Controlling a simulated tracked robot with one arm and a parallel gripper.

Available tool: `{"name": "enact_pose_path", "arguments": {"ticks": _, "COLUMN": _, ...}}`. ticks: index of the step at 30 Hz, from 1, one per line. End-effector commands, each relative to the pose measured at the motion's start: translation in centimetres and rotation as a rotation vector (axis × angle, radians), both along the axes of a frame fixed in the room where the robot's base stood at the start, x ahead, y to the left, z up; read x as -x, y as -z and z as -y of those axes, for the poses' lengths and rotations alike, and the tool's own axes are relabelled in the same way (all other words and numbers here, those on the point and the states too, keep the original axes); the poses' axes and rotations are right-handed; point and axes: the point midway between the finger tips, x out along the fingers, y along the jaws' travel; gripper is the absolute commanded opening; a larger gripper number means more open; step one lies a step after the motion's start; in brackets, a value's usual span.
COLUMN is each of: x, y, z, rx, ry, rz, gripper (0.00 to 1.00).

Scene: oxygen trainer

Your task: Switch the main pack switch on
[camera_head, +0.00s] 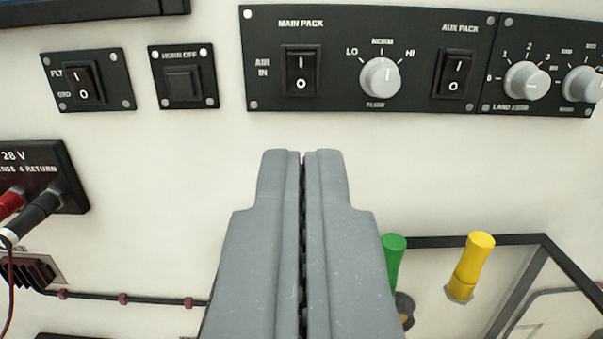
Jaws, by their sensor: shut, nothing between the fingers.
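The main pack switch (301,71) is a black rocker marked I above O, under the label MAIN PACK on a black panel (340,98). It is fully in view at the upper middle. I cannot tell for certain which half is pressed in. My gripper (303,154) is shut and empty. In the picture its fingertips are below the switch, apart from it, in front of the bare white wall. The gripper hides part of the lower wall.
A grey flow knob (380,78) and the aux pack switch (455,74) are right of the main pack switch. A FLT/GRD switch (84,82) and a horn off button (183,82) are left. Green (393,260) and yellow (470,265) knobs stick out lower right.

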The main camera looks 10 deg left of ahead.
Motion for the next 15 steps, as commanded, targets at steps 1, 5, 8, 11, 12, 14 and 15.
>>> {"name": "enact_pose_path", "arguments": {"ticks": 1, "x": -0.7, "y": -0.1, "z": 0.0, "rx": 0.000, "ry": 0.001, "rz": -0.001, "gripper": 0.00}}
{"name": "enact_pose_path", "arguments": {"ticks": 5, "x": -2.2, "y": -0.5, "z": -0.3, "rx": -0.001, "ry": 0.000, "rz": 0.001, "gripper": 0.00}}
{"name": "enact_pose_path", "arguments": {"ticks": 8, "x": -3.5, "y": -0.4, "z": -0.4, "rx": 0.000, "ry": 0.000, "rz": -0.002, "gripper": 0.00}}
{"name": "enact_pose_path", "arguments": {"ticks": 11, "x": -4.6, "y": -0.8, "z": -0.5, "rx": 0.000, "ry": 0.000, "rz": 0.001, "gripper": 0.00}}
{"name": "enact_pose_path", "arguments": {"ticks": 12, "x": -5.1, "y": -0.9, "z": -0.6, "rx": 0.000, "ry": 0.000, "rz": 0.003, "gripper": 0.00}}
{"name": "enact_pose_path", "arguments": {"ticks": 14, "x": -5.8, "y": -0.9, "z": -0.7, "rx": 0.001, "ry": 0.000, "rz": 0.002, "gripper": 0.00}}
{"name": "enact_pose_path", "arguments": {"ticks": 15, "x": -6.3, "y": -0.9, "z": -0.7, "rx": 0.001, "ry": 0.000, "rz": 0.001, "gripper": 0.00}}
